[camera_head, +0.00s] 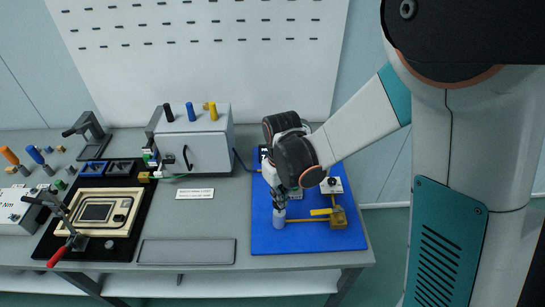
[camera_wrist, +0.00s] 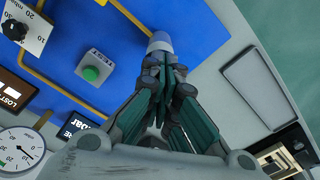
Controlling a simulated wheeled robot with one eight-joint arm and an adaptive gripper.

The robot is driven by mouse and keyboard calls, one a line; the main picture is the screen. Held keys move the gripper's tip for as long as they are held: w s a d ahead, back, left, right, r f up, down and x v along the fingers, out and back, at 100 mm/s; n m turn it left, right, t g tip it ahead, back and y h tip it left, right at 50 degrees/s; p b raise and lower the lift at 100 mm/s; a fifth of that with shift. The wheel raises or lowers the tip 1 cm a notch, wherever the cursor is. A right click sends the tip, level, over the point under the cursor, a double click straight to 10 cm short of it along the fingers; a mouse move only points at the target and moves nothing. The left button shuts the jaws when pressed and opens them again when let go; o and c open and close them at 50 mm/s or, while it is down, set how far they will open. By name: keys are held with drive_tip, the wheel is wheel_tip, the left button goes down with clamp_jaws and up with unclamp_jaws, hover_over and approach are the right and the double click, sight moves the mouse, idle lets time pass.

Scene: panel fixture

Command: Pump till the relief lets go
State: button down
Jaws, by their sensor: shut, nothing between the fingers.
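My gripper (camera_head: 279,203) points down over the left part of the blue board (camera_head: 349,241). Its fingers are closed together and empty; they also show in the wrist view (camera_wrist: 165,68). A pale, short cylinder with a rounded top (camera_head: 279,219) stands right by the fingertips, and also shows in the wrist view (camera_wrist: 160,42). I cannot tell whether they touch. A brass block (camera_head: 339,220) with a yellow lever sits to the right, joined by a yellow pipe. A dark knob (camera_wrist: 15,30) on a numbered plate, a green button (camera_wrist: 91,73) and a round gauge (camera_wrist: 20,149) show in the wrist view.
Two dark displays show in the wrist view, one partly reading LOST (camera_wrist: 12,94). A grey cabinet (camera_head: 197,152) stands left of the board. An empty grey tray (camera_head: 187,251) lies at the front. A black fixture with a red-handled clamp (camera_head: 62,251) is farther left.

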drive_tip(key=shift+f+b, duration=0.8)
drive_tip(key=shift+f, duration=0.3)
drive_tip(key=shift+r+p, duration=2.1)
drive_tip(key=shift+r, duration=0.9)
drive_tip(key=shift+f, duration=0.15)
drive_tip(key=shift+f+b, duration=2.75)
drive_tip(key=shift+f, duration=0.2)
drive_tip(key=shift+r+p, duration=2.2)
drive_tip(key=shift+r, duration=0.9)
drive_tip(key=shift+f, duration=0.1)
